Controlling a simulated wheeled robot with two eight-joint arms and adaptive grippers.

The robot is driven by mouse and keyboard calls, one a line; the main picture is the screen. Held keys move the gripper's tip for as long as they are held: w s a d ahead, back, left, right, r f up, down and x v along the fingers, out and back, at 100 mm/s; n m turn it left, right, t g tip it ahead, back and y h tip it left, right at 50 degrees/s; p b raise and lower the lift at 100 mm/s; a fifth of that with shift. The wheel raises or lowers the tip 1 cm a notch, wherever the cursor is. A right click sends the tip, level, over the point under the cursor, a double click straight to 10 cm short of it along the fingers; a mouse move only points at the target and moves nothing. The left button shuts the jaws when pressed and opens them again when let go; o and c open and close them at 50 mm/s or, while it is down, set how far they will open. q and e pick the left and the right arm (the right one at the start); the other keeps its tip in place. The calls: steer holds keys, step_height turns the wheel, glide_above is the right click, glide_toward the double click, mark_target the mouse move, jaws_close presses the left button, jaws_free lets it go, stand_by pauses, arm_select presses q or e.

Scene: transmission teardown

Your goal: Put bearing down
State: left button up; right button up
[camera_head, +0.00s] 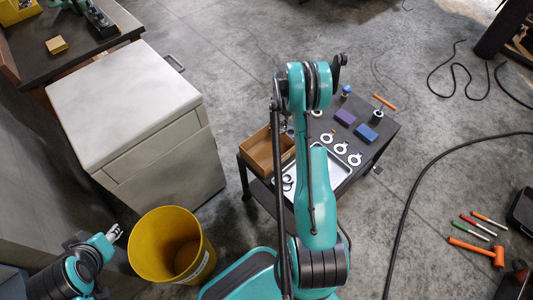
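Several light metal rings, which look like bearings, lie on the low dark cart; one ring (341,148) and another ring (354,160) are at the edge of a pale tray (340,172). More ring-like parts (287,181) lie in the tray, partly hidden by my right arm. My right arm stands in front of the cart, and its gripper is hidden; whether it holds a bearing cannot be seen. My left gripper (115,233) is at the lower left, beside the yellow bucket and far from the cart. Its fingers are too small to judge.
The cart (385,128) also carries a cardboard box (258,152), a purple block (345,117), a blue block (366,133) and an orange-handled tool (384,102). A yellow bucket (165,250) and a grey cabinet (125,100) stand left. Tools including an orange hammer (480,249) and cables lie on the right floor.

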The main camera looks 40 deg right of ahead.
steer(key=b, duration=0.4)
glide_above(259, 154)
step_height(259, 154, down, 7)
steer(key=shift+f, duration=0.1)
step_height(259, 154, down, 4)
steer(key=shift+b, duration=1.15)
steer(key=o, duration=1.4)
